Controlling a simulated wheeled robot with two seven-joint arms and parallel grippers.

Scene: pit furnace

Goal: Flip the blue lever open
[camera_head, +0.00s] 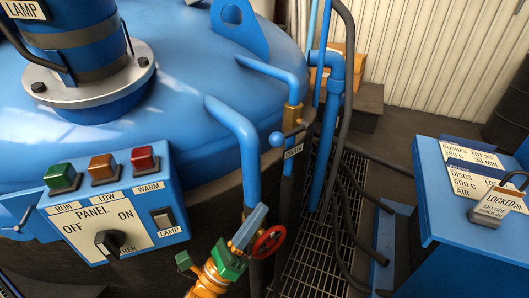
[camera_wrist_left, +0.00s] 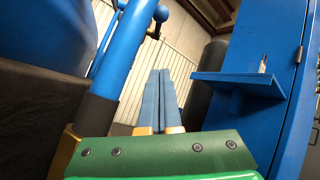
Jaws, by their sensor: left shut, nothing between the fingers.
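The blue lever (camera_head: 277,138) ends in a round ball knob and sits on the brass valve (camera_head: 293,118) of an upright pipe, above a small label. My left gripper (camera_head: 262,208) has blue fingers on a green mount. It is shut and empty, below and a little left of the lever, and apart from it. In the left wrist view the shut fingers (camera_wrist_left: 160,72) point up the picture, and a blue ball knob (camera_wrist_left: 161,13) shows beyond their tips. My right gripper is not in view.
A blue pipe (camera_head: 238,130) bends down left of the lever. A red handwheel (camera_head: 268,241) is close beside my left fingers. A control panel (camera_head: 112,210) stands at the left, a blue cabinet (camera_head: 470,240) at the right. Grating (camera_head: 310,240) and loose hoses lie between.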

